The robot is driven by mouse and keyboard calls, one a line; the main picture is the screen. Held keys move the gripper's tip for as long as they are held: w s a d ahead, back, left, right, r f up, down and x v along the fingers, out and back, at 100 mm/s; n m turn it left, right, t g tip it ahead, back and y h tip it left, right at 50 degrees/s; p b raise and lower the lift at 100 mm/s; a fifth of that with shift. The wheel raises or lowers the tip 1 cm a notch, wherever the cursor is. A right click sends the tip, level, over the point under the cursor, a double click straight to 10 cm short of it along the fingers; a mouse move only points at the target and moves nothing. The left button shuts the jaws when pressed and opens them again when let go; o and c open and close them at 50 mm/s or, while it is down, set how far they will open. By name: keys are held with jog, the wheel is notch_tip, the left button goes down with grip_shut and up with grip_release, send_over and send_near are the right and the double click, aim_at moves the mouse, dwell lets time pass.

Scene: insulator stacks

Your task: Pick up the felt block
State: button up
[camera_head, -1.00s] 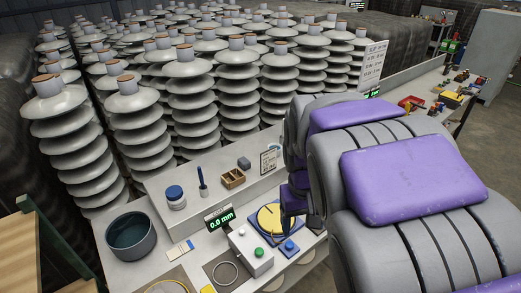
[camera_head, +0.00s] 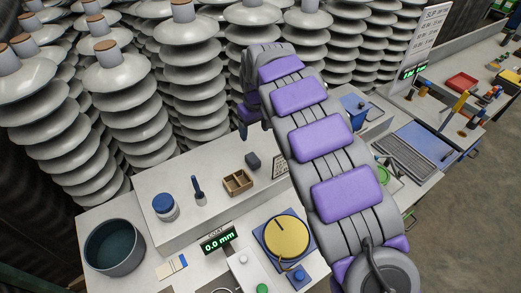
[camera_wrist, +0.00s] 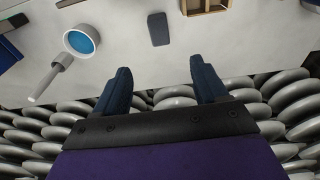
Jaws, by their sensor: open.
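The felt block appears to be the small dark grey block (camera_head: 253,161) on the raised white ledge, right of a wooden tray. It also shows in the wrist view (camera_wrist: 158,29), at the top middle, beyond my fingertips. My gripper (camera_wrist: 160,78) is open, with two dark blue fingers spread wide and nothing between them. The block lies roughly in line with the gap, apart from both fingers. In the head view my gripper (camera_head: 244,128) hangs above and behind the block, partly hidden by my arm.
The wooden tray (camera_head: 237,182) stands close beside the block. A blue-lidded jar (camera_head: 166,206) and a blue-handled tool (camera_head: 199,191) are farther left. A round lens with a handle (camera_wrist: 81,41) lies on the block's other side. Tall insulator stacks (camera_head: 195,85) crowd behind the ledge.

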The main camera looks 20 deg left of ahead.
jog(key=b, duration=0.1)
send_near(252, 158)
jog(key=f, duration=0.2)
jog(key=f+b, duration=0.1)
jog(key=f, duration=0.2)
jog(key=shift+w+a+f, duration=0.2)
jog(key=shift+w+a, duration=0.05)
jog(key=f, duration=0.1)
jog(key=f+b, duration=0.2)
jog(key=f, duration=0.1)
jog(key=shift+w+d+f, duration=0.1)
jog(key=shift+w, duration=0.2)
jog(key=shift+f, duration=0.35)
jog(key=shift+a, duration=0.4)
jog(key=shift+c, duration=0.3)
jog(key=shift+d, duration=0.3)
jog(key=c, duration=0.8)
jog(key=shift+a, duration=0.15)
jog(key=shift+c, duration=0.9)
jog(key=shift+r, duration=0.1)
